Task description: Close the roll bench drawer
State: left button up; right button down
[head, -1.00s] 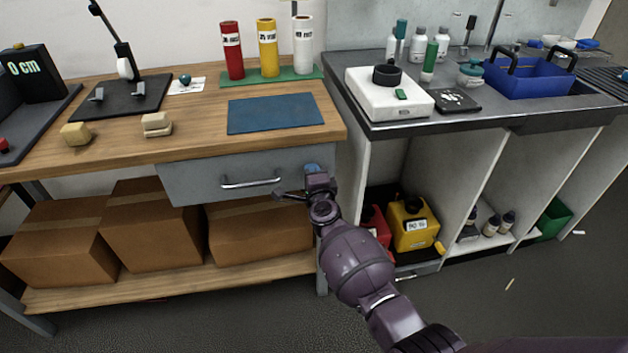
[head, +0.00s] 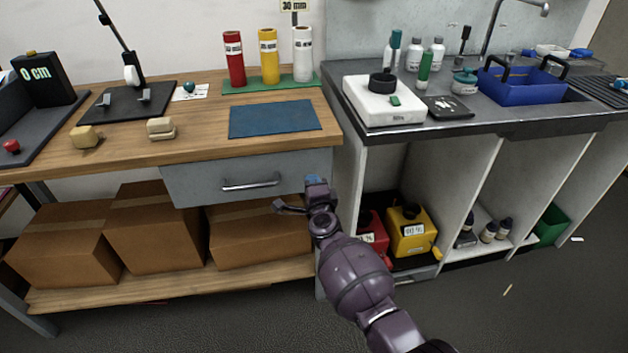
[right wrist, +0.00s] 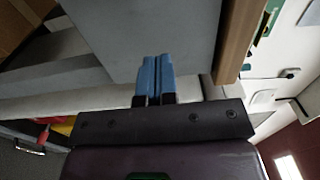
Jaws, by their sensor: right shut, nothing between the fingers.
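The roll bench drawer (head: 205,182) has a grey front with a bar handle (head: 250,184), below the wooden bench top. Its front looks close to flush under the bench edge; a small gap cannot be ruled out. My right gripper (head: 314,181) is at the right end of the drawer front, right of the handle. In the right wrist view its blue fingertips (right wrist: 155,72) are together and empty, pointing at the grey drawer front (right wrist: 145,28). Whether they touch it is unclear. My left gripper is not in view.
The bench top (head: 200,150) carries a blue mat (head: 275,119), several rolls on a green base and small blocks. Cardboard boxes (head: 155,225) fill the shelf below. A counter with open compartments (head: 470,180) adjoins on the right.

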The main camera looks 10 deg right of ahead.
pick_arm(q)
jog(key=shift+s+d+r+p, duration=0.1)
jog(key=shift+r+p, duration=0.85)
jog(key=shift+p, duration=0.25)
pick_arm(e)
jog(key=s, duration=1)
jog(key=shift+s+f, duration=0.15)
jog(key=shift+f, duration=0.05)
